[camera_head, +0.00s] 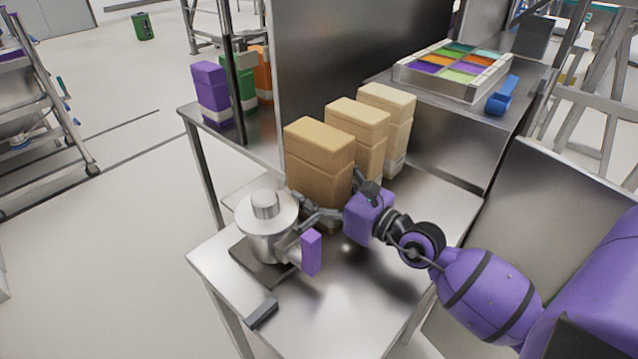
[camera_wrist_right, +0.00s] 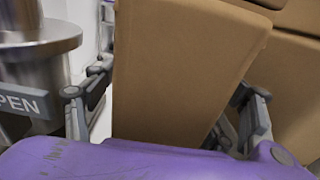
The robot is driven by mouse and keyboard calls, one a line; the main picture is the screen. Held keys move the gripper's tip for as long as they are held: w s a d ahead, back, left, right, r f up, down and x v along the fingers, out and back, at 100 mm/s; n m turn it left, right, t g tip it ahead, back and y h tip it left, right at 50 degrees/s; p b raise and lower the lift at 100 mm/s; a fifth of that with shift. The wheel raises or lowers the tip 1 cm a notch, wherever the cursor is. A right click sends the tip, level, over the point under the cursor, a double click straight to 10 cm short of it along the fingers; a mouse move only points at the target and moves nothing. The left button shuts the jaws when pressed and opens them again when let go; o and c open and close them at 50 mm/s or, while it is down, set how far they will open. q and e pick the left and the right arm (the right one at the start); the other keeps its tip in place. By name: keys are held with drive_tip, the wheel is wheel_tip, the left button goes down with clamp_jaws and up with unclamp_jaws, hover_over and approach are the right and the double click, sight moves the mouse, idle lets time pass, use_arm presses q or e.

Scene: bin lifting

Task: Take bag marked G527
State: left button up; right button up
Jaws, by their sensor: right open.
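Three tan bags stand upright in a row on the steel table (camera_head: 340,310): the nearest and darkest bag (camera_head: 318,150), a middle bag (camera_head: 358,117) and a paler far bag (camera_head: 388,97). No G527 mark is readable on any of them. My right gripper (camera_head: 325,187) is open, its fingers on either side of the nearest bag's lower part. In the right wrist view this bag (camera_wrist_right: 185,65) fills the space between the fingers (camera_wrist_right: 168,105). I cannot tell whether the fingers touch it. My left gripper is not in view.
A steel vessel (camera_head: 265,225) with a purple handle (camera_head: 311,253) stands close left of my right gripper. In the right wrist view a grey part (camera_wrist_right: 25,100) reads "PEN". A tray of coloured compartments (camera_head: 455,70) and a blue scoop (camera_head: 501,97) lie back right. The table's front is mostly clear.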

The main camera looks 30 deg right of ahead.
drive_tip(key=shift+c, duration=0.6)
drive_tip(key=c, duration=1.4)
drive_tip(key=shift+r, duration=0.25)
drive_tip(key=shift+r, duration=0.1)
